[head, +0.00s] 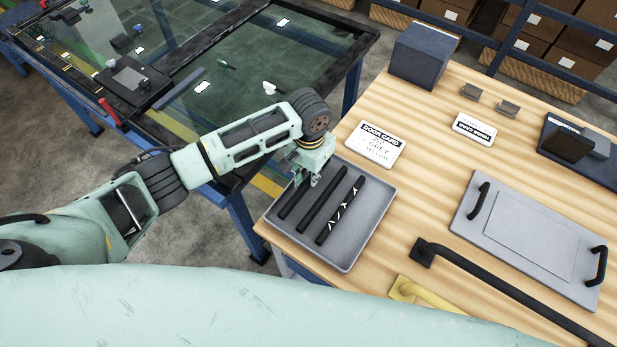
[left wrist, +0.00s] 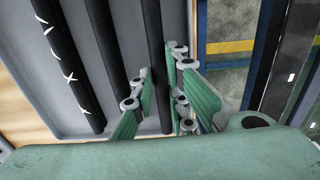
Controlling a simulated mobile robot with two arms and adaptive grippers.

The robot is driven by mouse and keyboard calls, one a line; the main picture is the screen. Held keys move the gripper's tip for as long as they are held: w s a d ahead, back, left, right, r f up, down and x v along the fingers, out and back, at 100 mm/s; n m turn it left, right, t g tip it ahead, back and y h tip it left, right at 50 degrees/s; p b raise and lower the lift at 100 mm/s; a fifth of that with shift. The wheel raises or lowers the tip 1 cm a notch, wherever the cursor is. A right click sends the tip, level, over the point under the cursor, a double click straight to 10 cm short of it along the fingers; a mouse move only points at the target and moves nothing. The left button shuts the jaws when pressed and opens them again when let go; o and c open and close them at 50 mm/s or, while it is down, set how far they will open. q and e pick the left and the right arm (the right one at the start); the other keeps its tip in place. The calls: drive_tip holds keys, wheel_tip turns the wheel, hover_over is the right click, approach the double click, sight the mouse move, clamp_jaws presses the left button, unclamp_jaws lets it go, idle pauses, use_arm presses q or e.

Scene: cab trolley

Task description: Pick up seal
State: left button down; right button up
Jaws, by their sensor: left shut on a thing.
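Three long dark seals lie side by side in a grey tray (head: 352,262). The left seal (head: 292,206) and the middle seal (head: 322,201) are plain black. The right seal (head: 340,210) has white marks along it. My left gripper (head: 311,180) reaches down into the tray at the far end of the left seal and is shut on it. In the left wrist view, this plain seal (left wrist: 154,45) runs between the green fingers (left wrist: 158,105); the middle seal (left wrist: 108,45) and the marked seal (left wrist: 68,68) lie apart to the left. My right gripper is not in view.
The tray stands on a wooden table (head: 420,185) near its left edge. A door card (head: 375,145) lies behind it. A black handle bar (head: 500,290) and a grey panel with handles (head: 530,240) lie to the right. A glass-topped table (head: 270,60) stands at the back left.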

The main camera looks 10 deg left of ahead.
use_arm(q)
wheel_tip(320, 180, up, 3)
drive_tip(key=shift+f+b, duration=0.15)
drive_tip(key=shift+b, duration=0.2)
drive_tip(key=w+d+r+b, duration=0.1)
drive_tip(key=d+r+b, duration=0.2)
drive_tip(key=d+r, duration=0.4)
drive_tip(key=d, duration=0.4)
drive_tip(key=shift+d+r, duration=0.2)
drive_tip(key=shift+d, duration=0.1)
drive_tip(key=shift+w, duration=0.1)
